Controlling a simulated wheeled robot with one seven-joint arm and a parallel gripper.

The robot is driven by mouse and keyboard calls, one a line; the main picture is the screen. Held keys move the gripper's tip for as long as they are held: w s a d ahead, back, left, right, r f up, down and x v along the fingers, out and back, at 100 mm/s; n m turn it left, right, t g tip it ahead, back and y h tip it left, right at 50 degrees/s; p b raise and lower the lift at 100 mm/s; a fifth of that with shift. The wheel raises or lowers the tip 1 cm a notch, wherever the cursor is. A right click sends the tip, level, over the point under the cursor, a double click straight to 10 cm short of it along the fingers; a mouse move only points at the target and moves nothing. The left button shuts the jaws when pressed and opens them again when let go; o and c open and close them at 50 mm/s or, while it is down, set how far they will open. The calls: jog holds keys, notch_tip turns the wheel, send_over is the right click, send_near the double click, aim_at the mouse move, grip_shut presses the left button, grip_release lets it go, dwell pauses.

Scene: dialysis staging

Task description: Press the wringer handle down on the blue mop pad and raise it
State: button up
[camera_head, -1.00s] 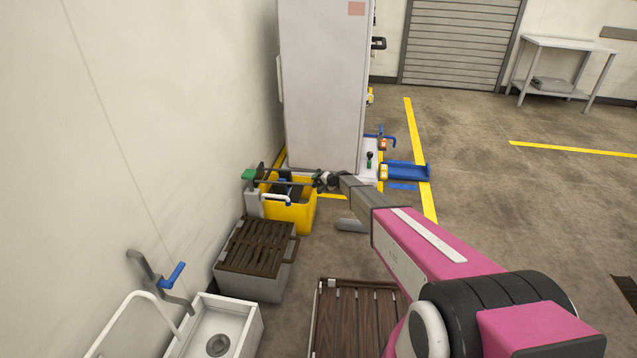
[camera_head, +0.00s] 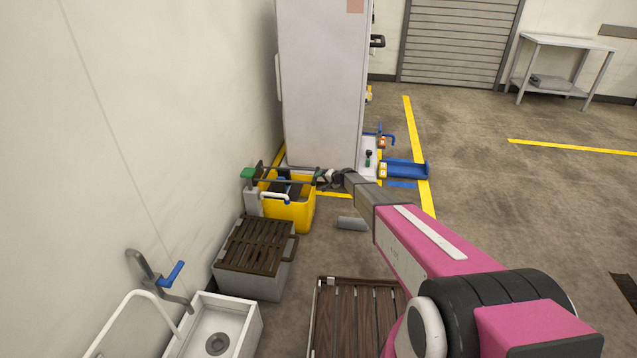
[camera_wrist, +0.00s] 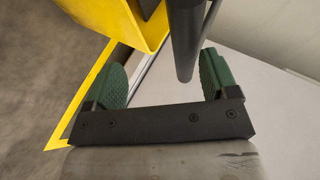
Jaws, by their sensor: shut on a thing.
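The yellow mop bucket (camera_head: 290,216) stands on the floor by the wall, and its wringer sits at the top. The dark wringer handle (camera_wrist: 185,45) is a round bar that passes between my green fingers in the wrist view. My gripper (camera_head: 322,177) is at the right end of the handle, above the bucket's right rim, and is shut on the handle. Its fingers (camera_wrist: 165,80) stand apart on either side of the bar. A little blue, likely the mop pad (camera_head: 283,187), shows inside the bucket. Most of the pad is hidden by the wringer parts.
A white cabinet (camera_head: 322,90) stands just behind the bucket. A grey box with a brown slatted top (camera_head: 258,245) and a white sink (camera_head: 220,325) lie nearer along the wall. A blue tray (camera_head: 405,169) is to the right.

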jog(key=v, duration=0.7)
jog(key=shift+f, duration=0.1)
jog(key=shift+c, duration=0.7)
jog(key=shift+a, duration=0.1)
